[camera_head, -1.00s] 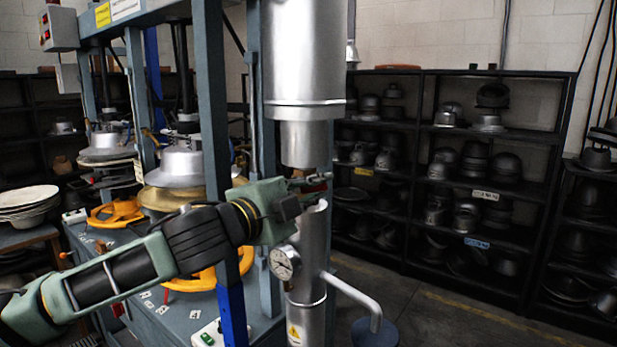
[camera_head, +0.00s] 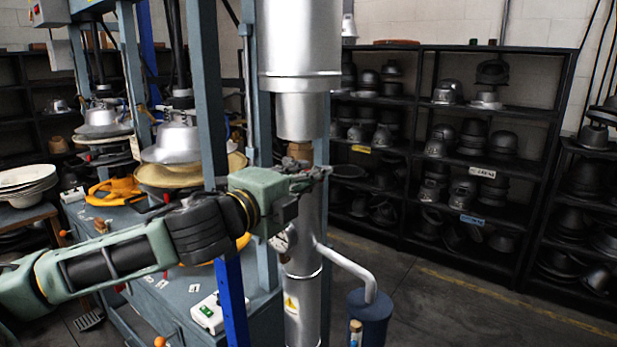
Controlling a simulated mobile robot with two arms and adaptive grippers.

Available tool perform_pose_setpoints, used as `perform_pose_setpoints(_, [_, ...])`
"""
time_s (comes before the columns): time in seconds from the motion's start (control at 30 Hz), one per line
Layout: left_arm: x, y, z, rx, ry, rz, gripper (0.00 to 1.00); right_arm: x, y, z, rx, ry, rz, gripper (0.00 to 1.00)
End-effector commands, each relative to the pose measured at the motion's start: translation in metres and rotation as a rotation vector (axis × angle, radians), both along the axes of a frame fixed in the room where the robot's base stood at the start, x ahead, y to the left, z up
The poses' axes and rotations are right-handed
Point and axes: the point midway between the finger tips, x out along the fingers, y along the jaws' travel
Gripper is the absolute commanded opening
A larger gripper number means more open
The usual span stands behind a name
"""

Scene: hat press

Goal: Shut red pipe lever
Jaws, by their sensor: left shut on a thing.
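The silver vertical pipe (camera_head: 302,280) stands in the middle, below a wide silver cylinder (camera_head: 300,45). A brown, brass-like fitting (camera_head: 300,151) shows in the gap between them. My left gripper (camera_head: 316,174) reaches in from the left, just below this fitting and in front of the pipe. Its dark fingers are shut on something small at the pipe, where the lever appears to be. The red lever itself is not clearly visible behind the fingers. My right gripper is out of view.
A pressure gauge (camera_head: 284,238) sits on the pipe, partly covered by my left gripper. A bent side pipe (camera_head: 350,268) runs down to a blue drum (camera_head: 370,315). Blue-grey press posts (camera_head: 212,100) stand close behind my left arm. The floor at right is clear before the shelves.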

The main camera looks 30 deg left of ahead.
Motion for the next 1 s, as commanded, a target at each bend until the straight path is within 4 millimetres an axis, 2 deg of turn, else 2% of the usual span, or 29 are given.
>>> perform_pose_setpoints(0.13, [0.0, -0.002, -0.005, 0.005, 0.01, -0.004, 0.0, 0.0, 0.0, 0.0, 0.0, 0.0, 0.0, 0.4])
perform_pose_setpoints(0.17, [0.0, -0.002, -0.005, 0.005, 0.01, -0.003, 0.15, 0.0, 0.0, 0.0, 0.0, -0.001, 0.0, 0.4])
perform_pose_setpoints(0.37, [0.0, -0.001, -0.004, 0.003, 0.008, -0.003, 0.32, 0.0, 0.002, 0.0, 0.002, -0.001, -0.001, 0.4])
perform_pose_setpoints(0.77, [-0.002, 0.001, -0.002, 0.003, 0.004, 0.002, 0.33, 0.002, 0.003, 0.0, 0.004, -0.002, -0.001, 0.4])
perform_pose_setpoints(1.0, [-0.018, 0.004, -0.003, 0.009, 0.005, 0.007, 0.33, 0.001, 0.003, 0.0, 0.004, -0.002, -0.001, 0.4])
